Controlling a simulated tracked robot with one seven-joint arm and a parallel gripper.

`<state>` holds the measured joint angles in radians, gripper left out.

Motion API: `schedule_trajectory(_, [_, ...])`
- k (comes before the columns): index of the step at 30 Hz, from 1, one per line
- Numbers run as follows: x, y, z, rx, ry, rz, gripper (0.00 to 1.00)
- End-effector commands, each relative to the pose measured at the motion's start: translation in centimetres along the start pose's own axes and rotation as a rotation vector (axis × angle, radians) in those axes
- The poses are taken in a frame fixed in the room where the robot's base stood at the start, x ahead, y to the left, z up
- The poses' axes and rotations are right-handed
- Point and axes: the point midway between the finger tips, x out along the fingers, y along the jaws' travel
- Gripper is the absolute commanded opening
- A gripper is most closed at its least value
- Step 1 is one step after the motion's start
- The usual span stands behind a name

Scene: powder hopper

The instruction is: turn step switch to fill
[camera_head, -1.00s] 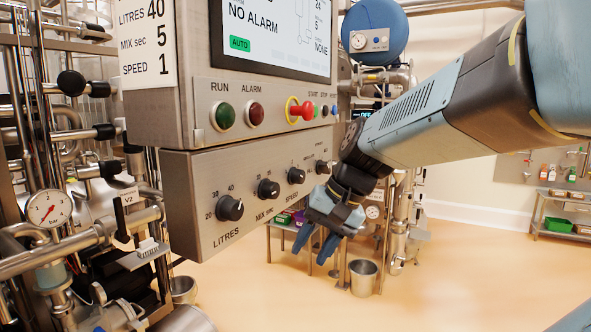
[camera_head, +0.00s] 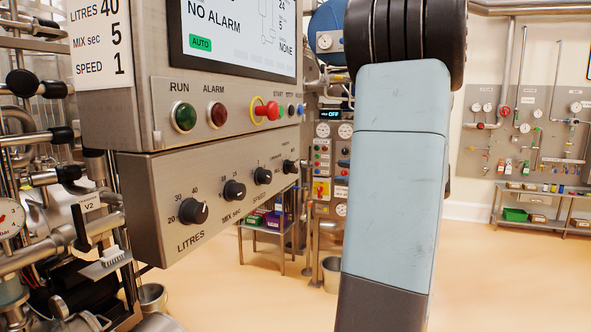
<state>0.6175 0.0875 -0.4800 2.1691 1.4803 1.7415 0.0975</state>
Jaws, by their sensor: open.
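The lower control box (camera_head: 160,215) at left has a row of black knobs. They are the LITRES knob (camera_head: 193,211), the MIX sec knob (camera_head: 234,190), the SPEED knob (camera_head: 262,176) and a small knob at the far right end (camera_head: 290,166). The label of that last knob is too small to read, so I cannot tell for sure that it is the step switch, nor its setting. My gripper is out of view. Only thick links of my arm show, right of the box and apart from it in the picture.
Above the knobs are a green RUN lamp (camera_head: 184,116), a red ALARM lamp (camera_head: 217,113), a red mushroom button (camera_head: 267,110) and a screen (camera_head: 235,35) reading NO ALARM and AUTO. Pipes and valves crowd the left. Open floor (camera_head: 260,290) lies below the box.

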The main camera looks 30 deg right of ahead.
Motion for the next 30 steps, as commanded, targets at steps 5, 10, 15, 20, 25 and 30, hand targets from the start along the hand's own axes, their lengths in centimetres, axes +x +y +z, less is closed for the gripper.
schedule_trajectory(5, [1.4, -0.1, -0.1, 0.000, -0.001, -0.006, 0.43])
schedule_trajectory(10, [4.3, -0.1, 0.0, 0.000, -0.003, -0.003, 0.43])
schedule_trajectory(15, [7.3, -0.1, 0.0, 0.000, -0.003, -0.002, 0.43])
schedule_trajectory(20, [10.1, -0.1, 0.0, 0.000, -0.002, -0.002, 0.43])
schedule_trajectory(25, [12.3, -0.1, 0.0, 0.000, -0.002, -0.003, 0.43])
schedule_trajectory(30, [13.4, -0.1, 0.0, 0.000, -0.001, -0.003, 0.43])
